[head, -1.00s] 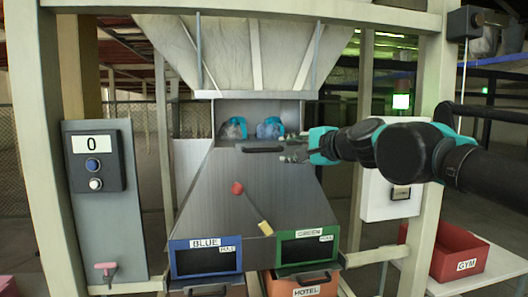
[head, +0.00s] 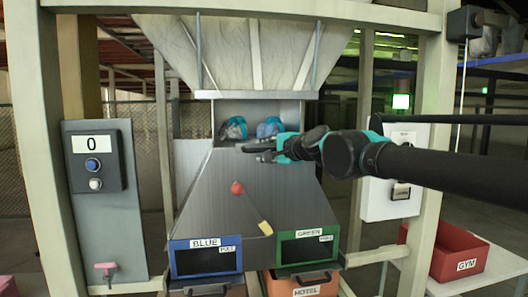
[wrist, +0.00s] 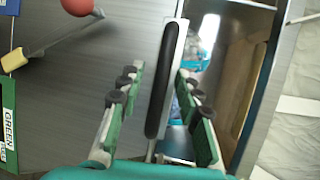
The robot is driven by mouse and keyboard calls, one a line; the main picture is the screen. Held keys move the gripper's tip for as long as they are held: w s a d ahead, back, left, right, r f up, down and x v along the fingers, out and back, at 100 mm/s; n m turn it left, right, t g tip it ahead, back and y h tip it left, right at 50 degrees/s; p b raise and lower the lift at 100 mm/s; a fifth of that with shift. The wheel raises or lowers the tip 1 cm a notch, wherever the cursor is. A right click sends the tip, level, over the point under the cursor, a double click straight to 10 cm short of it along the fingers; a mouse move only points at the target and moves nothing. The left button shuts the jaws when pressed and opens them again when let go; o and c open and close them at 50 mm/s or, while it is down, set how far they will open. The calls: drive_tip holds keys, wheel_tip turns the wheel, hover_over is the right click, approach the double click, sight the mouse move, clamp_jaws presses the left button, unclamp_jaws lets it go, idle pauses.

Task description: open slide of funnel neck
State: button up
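The funnel neck (head: 215,108) hangs below the large pale hopper, and teal and blue bags (head: 233,128) show in its opening. The slide's black bar handle (wrist: 166,80) stands on a light metal plate in the wrist view. My gripper (wrist: 159,73) is open, with one green, black-padded finger on each side of the handle. A gap shows between the left finger and the handle; the right finger is close to it, and I cannot tell whether they touch. In the head view my gripper (head: 262,148) covers most of the handle at the chute's top.
A lever with a red knob (head: 237,188) and yellow end lies on the sloping chute (head: 220,210). Blue (head: 205,243) and green (head: 308,233) framed outlets are below. A counter panel (head: 96,160) reading 0 is at left. A red GYM bin (head: 467,265) stands at right.

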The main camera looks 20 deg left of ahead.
clamp_jaws()
idle(0.5)
